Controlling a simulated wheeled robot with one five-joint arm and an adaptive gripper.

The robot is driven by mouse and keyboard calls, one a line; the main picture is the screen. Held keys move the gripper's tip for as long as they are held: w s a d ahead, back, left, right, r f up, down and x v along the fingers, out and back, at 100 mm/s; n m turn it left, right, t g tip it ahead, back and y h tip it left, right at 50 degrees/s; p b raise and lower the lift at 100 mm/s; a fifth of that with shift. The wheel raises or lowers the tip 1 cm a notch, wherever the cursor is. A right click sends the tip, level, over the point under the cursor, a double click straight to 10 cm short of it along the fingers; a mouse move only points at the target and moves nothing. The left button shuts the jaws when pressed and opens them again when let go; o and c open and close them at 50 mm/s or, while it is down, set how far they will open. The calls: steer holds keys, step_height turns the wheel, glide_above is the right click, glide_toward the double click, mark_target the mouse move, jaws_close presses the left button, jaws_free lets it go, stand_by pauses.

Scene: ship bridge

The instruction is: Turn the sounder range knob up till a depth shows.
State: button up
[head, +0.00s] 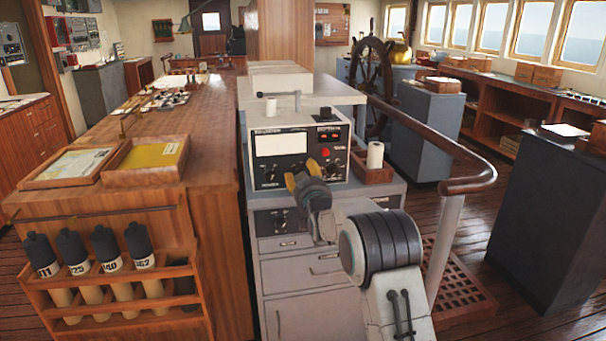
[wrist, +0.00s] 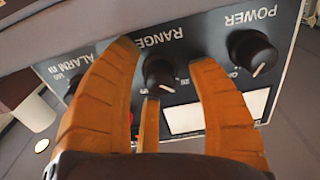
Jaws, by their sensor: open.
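The sounder (head: 297,141) is a grey cabinet with a black front panel on the counter in the head view. Its pale screen (head: 281,144) looks blank, and no depth figure can be read on the small dark window (head: 329,135). The black range knob (wrist: 158,72) sits under the RANGE label in the wrist view, its white pointer line towards the bottom of the picture. My gripper (wrist: 165,70) is open, with its orange fingers on either side of the knob; contact cannot be told. In the head view my gripper (head: 297,181) is in front of the panel's lower part.
The power knob (wrist: 253,52) is close right of my fingers and the alarm knob (wrist: 75,86) is close left, partly hidden. A white paper roll (head: 375,156) stands in a wooden tray right of the sounder. A wooden handrail (head: 445,150) curves at the right.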

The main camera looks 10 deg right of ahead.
steer(key=shift+w, duration=0.3)
steer(key=shift+o, duration=0.3)
jaws_close()
